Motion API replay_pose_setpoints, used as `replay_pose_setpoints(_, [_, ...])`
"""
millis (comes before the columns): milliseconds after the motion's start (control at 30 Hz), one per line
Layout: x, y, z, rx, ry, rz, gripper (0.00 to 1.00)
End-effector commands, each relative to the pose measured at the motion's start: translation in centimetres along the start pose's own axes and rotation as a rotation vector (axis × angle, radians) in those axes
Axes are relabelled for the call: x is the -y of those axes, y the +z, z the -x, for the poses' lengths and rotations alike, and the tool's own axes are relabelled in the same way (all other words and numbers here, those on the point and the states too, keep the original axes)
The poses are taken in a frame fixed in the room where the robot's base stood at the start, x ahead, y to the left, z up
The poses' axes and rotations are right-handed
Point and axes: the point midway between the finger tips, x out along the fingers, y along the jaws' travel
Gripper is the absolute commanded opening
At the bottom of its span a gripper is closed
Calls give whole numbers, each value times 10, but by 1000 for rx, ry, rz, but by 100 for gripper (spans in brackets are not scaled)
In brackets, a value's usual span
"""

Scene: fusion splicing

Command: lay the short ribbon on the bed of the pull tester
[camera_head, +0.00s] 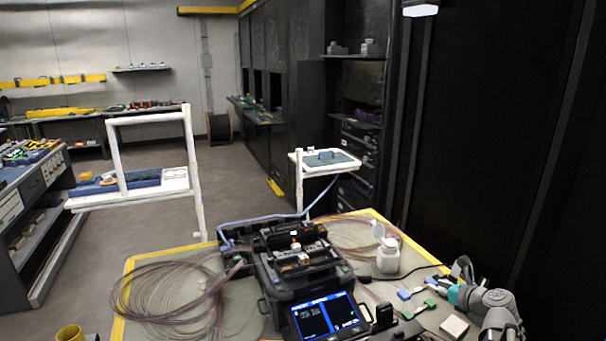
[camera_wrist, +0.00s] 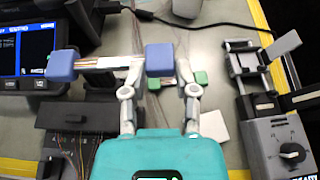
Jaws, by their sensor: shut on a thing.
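A short ribbon (camera_wrist: 98,63) with blue end blocks shows in the wrist view. One block is at its left end (camera_wrist: 62,66) and the other (camera_wrist: 160,58) is between my fingertips. My gripper (camera_wrist: 160,68) is shut on the right block, and the ribbon extends to the left. In the head view, my gripper (camera_head: 438,290) is at the right of the bench, by a blue block (camera_head: 404,294). The pull tester (camera_wrist: 265,125), a grey unit with a knob, stands to the right of my gripper in the wrist view. Its bed (camera_wrist: 245,68) looks empty.
A piece with green blocks (camera_wrist: 200,77) lies below my fingers, near a white pad (camera_wrist: 216,125). The fusion splicer (camera_head: 300,270) with its lit screen stands left of my gripper. A white bottle (camera_head: 387,258), a black cable and coiled fibres lie around it.

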Motion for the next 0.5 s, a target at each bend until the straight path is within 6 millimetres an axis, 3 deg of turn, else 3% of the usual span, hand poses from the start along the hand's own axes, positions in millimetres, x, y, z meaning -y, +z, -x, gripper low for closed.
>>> replay_pose_setpoints(33, [0, 13, 5, 0, 0, 0, 1])
replay_pose_setpoints(200, [0, 35, 14, 0, 0, 0, 1])
replay_pose_setpoints(500, [0, 61, 25, 0, 0, 0, 1])
